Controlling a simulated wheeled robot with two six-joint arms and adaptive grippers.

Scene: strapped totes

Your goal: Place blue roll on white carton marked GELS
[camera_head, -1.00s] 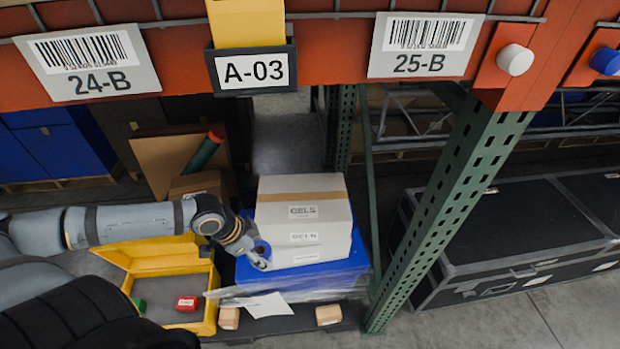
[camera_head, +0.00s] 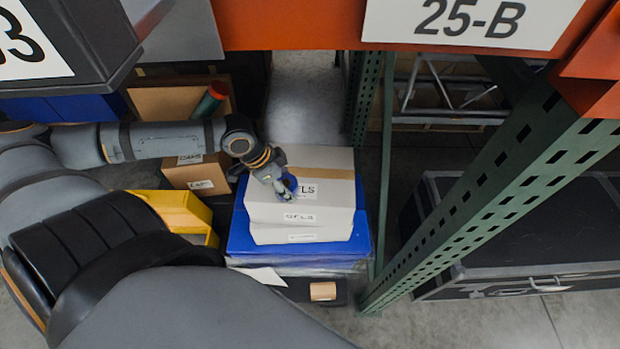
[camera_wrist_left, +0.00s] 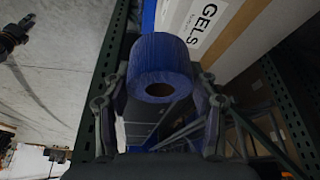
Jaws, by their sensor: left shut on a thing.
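My left gripper (camera_head: 283,187) is shut on the blue roll (camera_head: 291,183), which shows in front of the upper left part of the white carton (camera_head: 328,188) marked GELS. In the left wrist view the blue roll (camera_wrist_left: 160,62) sits between the two fingers (camera_wrist_left: 160,105), its hollow end facing the camera. The carton (camera_wrist_left: 232,28) is close beyond the roll there; I cannot tell whether they touch. The carton rests on a blue tote (camera_head: 243,240). A dark part with an orange ring (camera_wrist_left: 14,36), perhaps my right gripper, shows at the left wrist view's edge.
A green rack upright (camera_head: 455,210) stands right of the carton, with an orange beam (camera_head: 290,25) above. Brown boxes (camera_head: 195,175) and a yellow bin (camera_head: 180,205) are to the left. A black case (camera_head: 530,230) lies at the right.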

